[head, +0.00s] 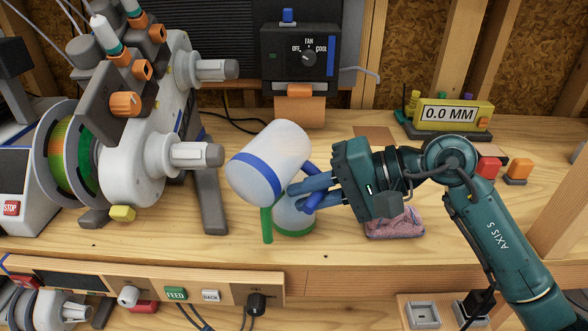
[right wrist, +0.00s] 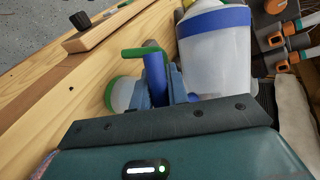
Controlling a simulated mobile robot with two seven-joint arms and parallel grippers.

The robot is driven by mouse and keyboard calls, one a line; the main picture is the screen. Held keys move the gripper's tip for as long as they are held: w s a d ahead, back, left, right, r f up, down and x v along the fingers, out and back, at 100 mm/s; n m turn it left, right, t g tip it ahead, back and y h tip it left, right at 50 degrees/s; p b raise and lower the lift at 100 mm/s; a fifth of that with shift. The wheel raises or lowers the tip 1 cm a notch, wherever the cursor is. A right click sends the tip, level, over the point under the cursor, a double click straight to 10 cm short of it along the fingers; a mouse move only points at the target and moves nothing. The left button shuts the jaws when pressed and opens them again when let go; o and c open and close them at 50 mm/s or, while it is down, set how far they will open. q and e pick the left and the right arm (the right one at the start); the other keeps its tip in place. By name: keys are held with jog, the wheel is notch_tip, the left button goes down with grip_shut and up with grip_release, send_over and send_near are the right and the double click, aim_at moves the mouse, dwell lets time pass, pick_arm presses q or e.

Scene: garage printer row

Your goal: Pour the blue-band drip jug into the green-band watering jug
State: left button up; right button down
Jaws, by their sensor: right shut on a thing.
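The blue-band drip jug (head: 280,141) is a pale cylinder with a blue band and blue handle. It is tilted well over in the head view, above and left of the green-band watering jug (head: 293,218). My right gripper (head: 301,195) is shut on its handle. The green-band jug stands on the bench, partly hidden behind the blue-band jug and my fingers; its green handle shows at its left. In the right wrist view are the blue-band jug (right wrist: 215,65) and the green-band jug (right wrist: 122,92). No stream or liquid level can be made out. My left gripper is out of view.
A spool machine (head: 140,165) stands close at the left. A fan control box (head: 300,50) is on the back wall. A yellow gauge (head: 452,114) and a pinkish cloth (head: 396,226) lie to the right. The bench front edge is close below.

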pick_arm(q)
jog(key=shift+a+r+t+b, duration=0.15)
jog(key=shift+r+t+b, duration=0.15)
jog(key=shift+b, duration=0.1)
pick_arm(e)
jog(key=shift+r+m+g+y, duration=0.25)
jog(key=shift+m+g+y, duration=0.05)
dwell(0.5)
pick_arm(q)
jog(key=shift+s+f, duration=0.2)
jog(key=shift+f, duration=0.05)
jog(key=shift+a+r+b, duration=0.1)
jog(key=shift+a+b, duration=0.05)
jog(key=shift+b, duration=0.3)
pick_arm(e)
jog(key=shift+r+m, duration=0.2)
jog(key=shift+m, duration=0.2)
